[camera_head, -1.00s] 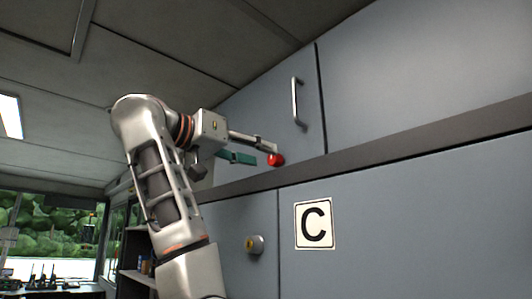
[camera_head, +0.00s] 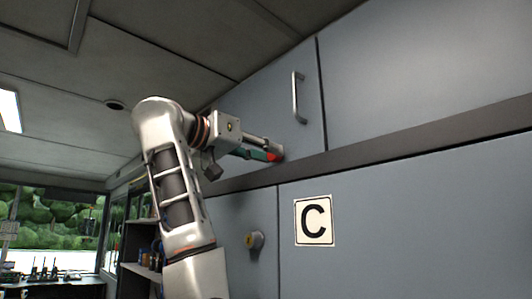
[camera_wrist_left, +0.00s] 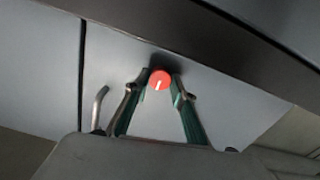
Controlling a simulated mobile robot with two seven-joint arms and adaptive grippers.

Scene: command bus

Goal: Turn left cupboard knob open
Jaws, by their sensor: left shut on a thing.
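A round red knob (camera_head: 272,157) with a white mark sits low on the upper left cupboard door (camera_head: 262,110). In the left wrist view the knob (camera_wrist_left: 160,80) shows face-on, its white mark nearly upright with a slight tilt. My left gripper (camera_head: 268,152) reaches it from the left, and its two fingers are shut on the knob's sides. In the left wrist view the left gripper (camera_wrist_left: 160,84) has one fingertip on each side of the knob. The upper door looks closed. My right gripper is in neither view.
A metal bar handle (camera_head: 297,98) stands out from the upper door, right of the knob. A dark ledge (camera_head: 400,149) runs below. The lower cupboard carries a "C" sign (camera_head: 314,220) and another knob (camera_head: 256,241). The ceiling slopes close above my arm.

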